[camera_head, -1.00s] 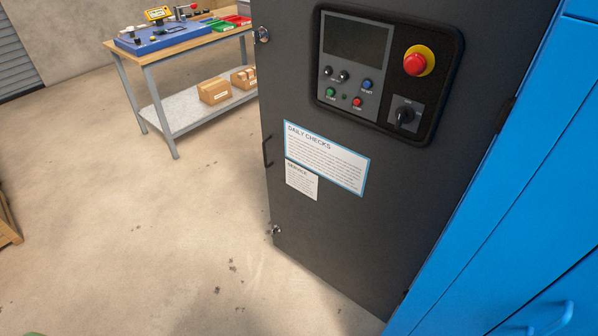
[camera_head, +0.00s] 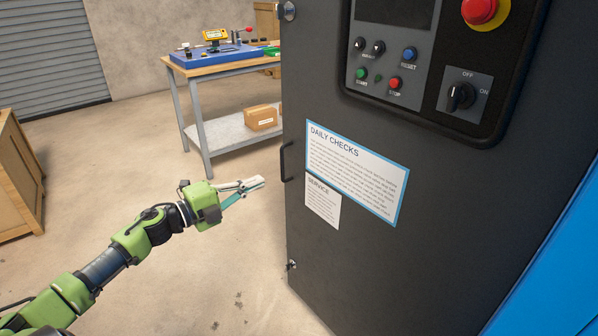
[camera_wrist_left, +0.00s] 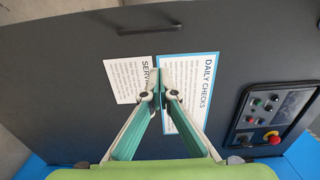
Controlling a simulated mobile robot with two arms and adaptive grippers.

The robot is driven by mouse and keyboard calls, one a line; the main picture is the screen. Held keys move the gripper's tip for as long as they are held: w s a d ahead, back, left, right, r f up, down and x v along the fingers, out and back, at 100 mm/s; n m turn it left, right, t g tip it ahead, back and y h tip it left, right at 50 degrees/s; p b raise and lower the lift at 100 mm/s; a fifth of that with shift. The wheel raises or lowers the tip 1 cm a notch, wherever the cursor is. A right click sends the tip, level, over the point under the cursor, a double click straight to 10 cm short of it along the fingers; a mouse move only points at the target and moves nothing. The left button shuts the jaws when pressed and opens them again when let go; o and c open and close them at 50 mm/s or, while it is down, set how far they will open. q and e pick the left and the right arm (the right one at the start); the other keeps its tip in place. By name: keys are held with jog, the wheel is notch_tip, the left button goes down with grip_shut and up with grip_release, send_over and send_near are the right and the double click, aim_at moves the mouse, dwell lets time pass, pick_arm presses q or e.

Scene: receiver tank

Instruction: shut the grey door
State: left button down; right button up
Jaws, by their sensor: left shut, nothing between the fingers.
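The dark grey door (camera_head: 400,265) stands swung out from the blue cabinet (camera_head: 560,270), filling the right of the head view. It bears a black handle (camera_head: 287,161) near its free edge, a daily checks sheet (camera_head: 356,170), a smaller service sheet (camera_head: 322,201) and a control panel (camera_head: 430,75). My left gripper (camera_head: 260,182) is shut and empty, left of the door's free edge near handle height. In the left wrist view its fingertips (camera_wrist_left: 161,90) point at the door face (camera_wrist_left: 60,110), in front of the sheets; contact is not visible. My right gripper is not in view.
A workbench (camera_head: 205,67) with a blue board on top and a cardboard box (camera_head: 260,117) on its shelf stands behind, left of the door. A wooden crate (camera_head: 18,180) stands at the left edge. The floor between is clear.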

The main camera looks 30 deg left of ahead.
aim_at(302, 163)
pick_arm(q)
jog(key=x, duration=1.3)
jog(key=shift+a, duration=0.1)
